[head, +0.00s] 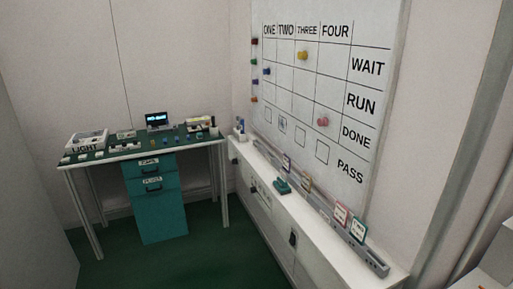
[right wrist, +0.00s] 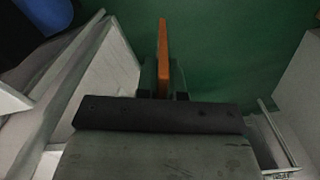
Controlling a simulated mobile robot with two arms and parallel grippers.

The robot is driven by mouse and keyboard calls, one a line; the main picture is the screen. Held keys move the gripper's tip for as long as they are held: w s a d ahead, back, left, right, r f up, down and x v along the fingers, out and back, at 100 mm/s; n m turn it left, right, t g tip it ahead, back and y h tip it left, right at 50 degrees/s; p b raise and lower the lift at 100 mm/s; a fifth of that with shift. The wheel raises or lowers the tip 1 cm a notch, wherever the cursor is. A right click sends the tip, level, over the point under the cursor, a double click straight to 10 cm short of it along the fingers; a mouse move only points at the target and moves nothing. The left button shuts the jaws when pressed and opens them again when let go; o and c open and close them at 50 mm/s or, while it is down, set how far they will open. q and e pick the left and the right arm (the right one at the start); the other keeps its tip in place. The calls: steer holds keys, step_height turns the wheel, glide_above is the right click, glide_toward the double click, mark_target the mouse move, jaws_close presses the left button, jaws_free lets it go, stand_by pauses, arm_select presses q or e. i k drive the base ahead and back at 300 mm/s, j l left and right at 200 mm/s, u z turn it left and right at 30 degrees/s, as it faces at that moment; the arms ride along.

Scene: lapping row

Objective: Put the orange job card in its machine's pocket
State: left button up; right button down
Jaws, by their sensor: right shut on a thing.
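The orange job card (right wrist: 163,48) shows edge-on as a thin upright strip in the right wrist view. My right gripper (right wrist: 163,80) is shut on it, and the card sticks out past the fingertips above green floor. Neither the card's face nor any writing on it can be seen. No machine or pocket that I can identify shows in either view. My left gripper is in neither view.
A whiteboard (head: 336,92) with a grid and coloured magnets hangs above a white cabinet ledge (head: 262,163). A grey rail (head: 371,260) there holds several cards. A green-topped table (head: 103,154) with small items and teal drawers (head: 161,218) stands left. Green floor (head: 235,262) is clear.

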mark_target(332, 258)
steer(key=i+j, duration=1.2)
steer(key=i, duration=0.2)
